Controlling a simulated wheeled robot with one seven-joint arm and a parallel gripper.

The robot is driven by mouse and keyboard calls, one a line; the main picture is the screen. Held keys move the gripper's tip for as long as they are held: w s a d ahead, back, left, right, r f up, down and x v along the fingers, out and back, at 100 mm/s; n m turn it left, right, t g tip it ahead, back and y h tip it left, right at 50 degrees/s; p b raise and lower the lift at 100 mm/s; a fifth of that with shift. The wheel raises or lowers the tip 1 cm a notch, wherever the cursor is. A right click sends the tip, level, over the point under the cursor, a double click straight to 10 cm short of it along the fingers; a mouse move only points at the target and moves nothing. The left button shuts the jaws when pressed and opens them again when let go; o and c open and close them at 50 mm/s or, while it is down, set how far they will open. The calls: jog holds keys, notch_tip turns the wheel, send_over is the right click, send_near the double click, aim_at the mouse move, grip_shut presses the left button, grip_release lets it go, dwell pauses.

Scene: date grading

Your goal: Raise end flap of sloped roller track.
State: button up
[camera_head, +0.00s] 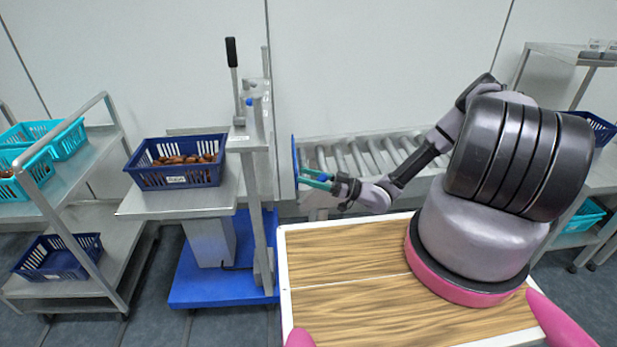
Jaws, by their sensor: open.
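The sloped roller track (385,154) runs along the back wall, with grey metal rollers across it. Its left end meets a blue upright plate, which looks like the end flap (295,161), seen nearly edge-on. My gripper (306,179) has teal fingers and is open, just right of the blue plate. The fingertips are close to the plate's right side; I cannot tell whether they touch it. My arm reaches in from the right and hides part of the track.
A blue crate of dates (177,178) stands on a metal table left of the track, by a lever press (236,80) on a blue base (205,290). A cart (72,190) with turquoise crates stands far left. A shelf with crates stands at right.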

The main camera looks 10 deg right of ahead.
jog(key=v, duration=1)
jog(key=shift+d, duration=0.35)
jog(key=shift+s+f, duration=0.1)
jog(key=shift+f, duration=0.05)
